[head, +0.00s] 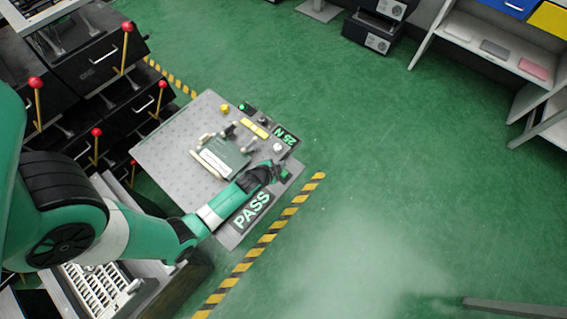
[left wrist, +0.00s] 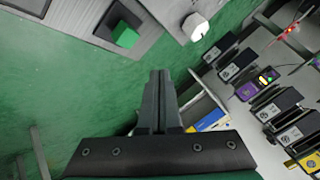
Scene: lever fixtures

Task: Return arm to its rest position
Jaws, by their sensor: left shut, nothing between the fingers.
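My left arm (head: 215,212) reaches in from the left over the grey test fixture (head: 160,145). My left gripper (head: 282,168) is near the fixture's right edge, shut and empty. In the left wrist view, the gripper (left wrist: 160,75) has its two fingers together, with nothing between them. A green square button (left wrist: 124,36) on a dark base and a white knob (left wrist: 195,26) lie ahead of the fingers, apart from them in that picture. The fixture carries a green board (head: 225,155) and a lit PASS display (head: 252,211). My right gripper is not seen.
Black drawer cabinets with red-knobbed levers (head: 127,27) stand at the left. Yellow-black floor tape (head: 266,240) runs beside the fixture. A white shelf (head: 485,45) stands at the upper right. The green floor (head: 400,170) between is clear.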

